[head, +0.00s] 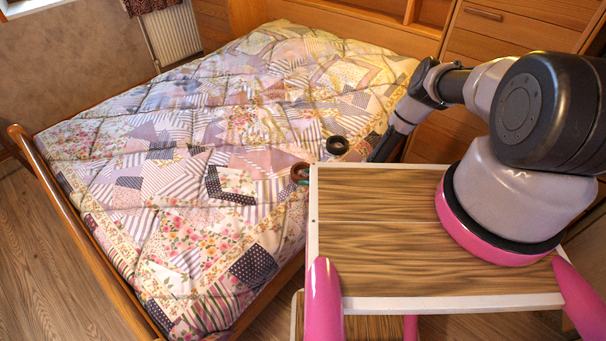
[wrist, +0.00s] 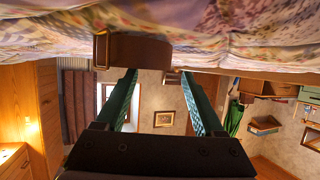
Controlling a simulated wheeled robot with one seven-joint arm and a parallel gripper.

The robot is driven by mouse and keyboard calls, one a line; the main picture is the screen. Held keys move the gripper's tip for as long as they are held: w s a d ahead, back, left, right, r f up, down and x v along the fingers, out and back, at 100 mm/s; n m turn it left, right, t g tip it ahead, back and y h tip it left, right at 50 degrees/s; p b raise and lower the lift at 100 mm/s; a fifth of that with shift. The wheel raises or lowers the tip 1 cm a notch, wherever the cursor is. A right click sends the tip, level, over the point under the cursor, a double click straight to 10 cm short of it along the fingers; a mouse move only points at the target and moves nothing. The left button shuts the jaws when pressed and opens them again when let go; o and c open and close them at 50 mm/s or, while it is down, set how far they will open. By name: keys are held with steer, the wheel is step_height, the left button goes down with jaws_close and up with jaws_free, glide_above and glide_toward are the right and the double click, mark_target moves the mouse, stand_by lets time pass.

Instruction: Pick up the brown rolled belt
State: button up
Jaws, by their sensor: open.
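The brown rolled belt (head: 299,172) lies on the patchwork quilt near the bed's edge, just beyond the left corner of the wood-topped surface. In the wrist view the belt (wrist: 150,52) is large and close, with a brass-coloured buckle at its left end. My gripper (wrist: 158,76) is open, with its two green fingers pointing at the belt. The belt sits off to the left of the gap, in front of the left fingertip; contact cannot be told. In the head view the fingers are mostly hidden behind the wood-topped surface, with a small green bit beside the belt.
A black rolled item (head: 337,145) lies on the quilt (head: 190,130) near the belt. The wood-grained surface with a white rim (head: 420,300) stands in front of the bed. Wooden cabinets (head: 490,30) line the back right. Most of the quilt is clear.

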mark_target(297, 166)
steer(key=x, duration=0.4)
steer(key=shift+f, duration=0.1)
jaws_close()
